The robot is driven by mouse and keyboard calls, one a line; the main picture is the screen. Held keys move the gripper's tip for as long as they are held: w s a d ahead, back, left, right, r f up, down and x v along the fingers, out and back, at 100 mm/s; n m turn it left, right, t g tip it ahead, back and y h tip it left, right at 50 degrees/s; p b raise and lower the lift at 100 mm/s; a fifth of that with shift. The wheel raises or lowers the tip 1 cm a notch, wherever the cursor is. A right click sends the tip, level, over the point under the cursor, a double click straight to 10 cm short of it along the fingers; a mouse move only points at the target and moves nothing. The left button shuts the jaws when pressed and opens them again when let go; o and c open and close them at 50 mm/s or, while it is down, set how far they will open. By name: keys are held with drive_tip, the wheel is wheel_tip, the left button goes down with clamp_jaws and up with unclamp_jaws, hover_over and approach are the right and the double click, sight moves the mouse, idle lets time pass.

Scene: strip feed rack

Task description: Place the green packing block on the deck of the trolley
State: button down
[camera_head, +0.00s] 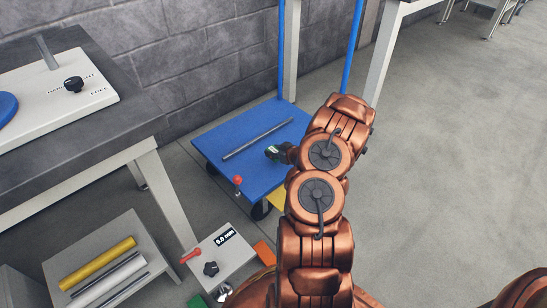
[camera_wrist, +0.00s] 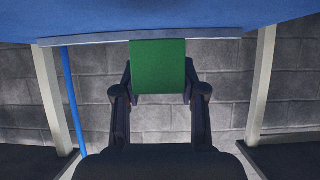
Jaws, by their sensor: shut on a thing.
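The green packing block (camera_wrist: 158,65) sits between the two fingers of my gripper (camera_wrist: 160,88), which is shut on it. In the head view my gripper (camera_head: 281,153) is over the right part of the trolley's blue deck (camera_head: 245,145). There the block is small, dark and mostly hidden by the gripper. In the wrist view a blue surface (camera_wrist: 70,25) fills the top, behind the block's upper edge. I cannot tell whether the block touches the deck.
A grey rod (camera_head: 257,138) lies across the deck. A red-topped knob (camera_head: 238,181) is at its front left. Blue uprights (camera_head: 281,60) rise at the back. A dark-topped bench (camera_head: 120,135) stands left, and a panel with a display (camera_head: 228,262) is in front.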

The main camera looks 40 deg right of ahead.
drive_tip(key=shift+w+d, duration=0.45)
drive_tip(key=shift+d, duration=0.25)
drive_tip(key=shift+w+d+f+b, duration=0.1)
drive_tip(key=shift+w+f+b, duration=0.05)
drive_tip(key=shift+f+b, duration=0.2)
wheel_tip(320, 180, down, 3)
drive_tip(key=shift+r+b, duration=0.1)
drive_tip(key=shift+b, duration=0.6)
drive_tip(key=c, duration=0.7)
unclamp_jaws()
drive_tip(key=shift+o, duration=0.2)
